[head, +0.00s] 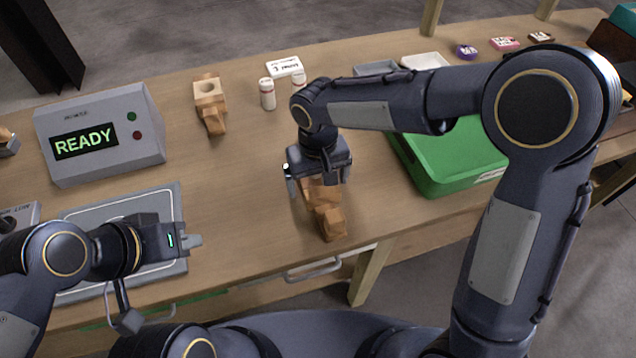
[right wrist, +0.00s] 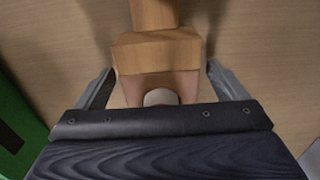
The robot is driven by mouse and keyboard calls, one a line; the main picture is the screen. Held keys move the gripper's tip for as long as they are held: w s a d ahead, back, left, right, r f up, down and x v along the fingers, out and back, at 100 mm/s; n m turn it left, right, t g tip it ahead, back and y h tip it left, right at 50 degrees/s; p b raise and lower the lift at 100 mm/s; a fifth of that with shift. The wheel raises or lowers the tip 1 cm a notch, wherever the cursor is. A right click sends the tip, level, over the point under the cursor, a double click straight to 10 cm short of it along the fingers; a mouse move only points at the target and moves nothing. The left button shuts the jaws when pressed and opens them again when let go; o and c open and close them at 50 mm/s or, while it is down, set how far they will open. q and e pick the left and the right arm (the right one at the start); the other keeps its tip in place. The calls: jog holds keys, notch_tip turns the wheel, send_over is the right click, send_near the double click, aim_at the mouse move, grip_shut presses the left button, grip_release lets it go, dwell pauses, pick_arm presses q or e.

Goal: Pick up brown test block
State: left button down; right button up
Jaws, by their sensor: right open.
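A brown wooden test block (head: 328,214) lies on the table near its front edge, partly hidden under my right gripper. My right gripper (head: 320,182) points down over the block's far end and is open. In the right wrist view the block (right wrist: 157,52) runs up between the two spread fingers of the gripper (right wrist: 162,85), with a visible gap on each side.
A green bin (head: 430,175) stands close to the right of the right gripper. A grey box reading READY (head: 98,135) and a flat grey tray (head: 165,205) are at the left. White bottles (head: 267,94) and a white labelled box (head: 285,67) stand behind.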

jog(key=shift+f, duration=0.1)
jog(key=shift+c, duration=0.4)
jog(key=c, duration=1.2)
